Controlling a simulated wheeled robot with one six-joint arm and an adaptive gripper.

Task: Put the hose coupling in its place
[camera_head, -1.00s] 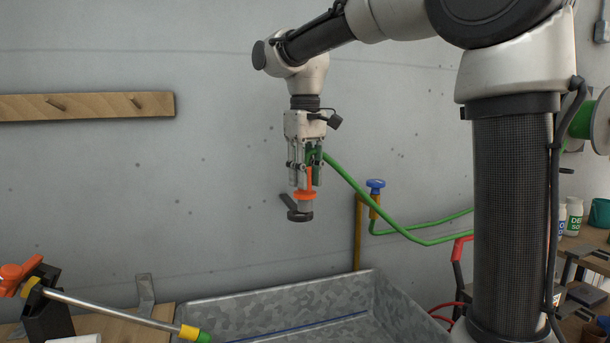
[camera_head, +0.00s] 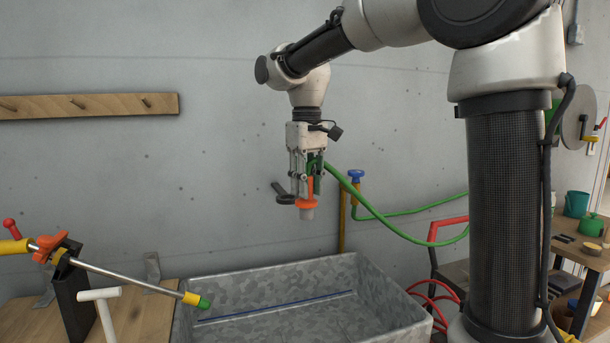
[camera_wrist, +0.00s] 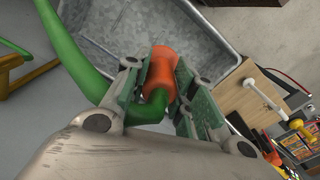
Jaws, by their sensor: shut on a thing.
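The hose coupling is an orange collar with a grey tip (camera_head: 306,205), on the end of a green hose. My gripper (camera_head: 306,183) is shut on it and holds it upright, tip down, in the air above the metal basin. In the wrist view the orange coupling (camera_wrist: 163,70) sits between the green-lined fingers (camera_wrist: 155,95), with the green hose (camera_wrist: 87,55) bending away to the upper left. A dark fixture with a lever-like arm and a round end (camera_head: 284,194) shows just left of the coupling, partly behind it. I cannot tell its depth.
The galvanised basin (camera_head: 395,308) is below. A metal lance (camera_head: 125,277) with a green tip rests on a dark stand at left, reaching over the basin's rim. A blue tap (camera_head: 356,177) stands behind, and a peg rail (camera_head: 105,104) is on the wall.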

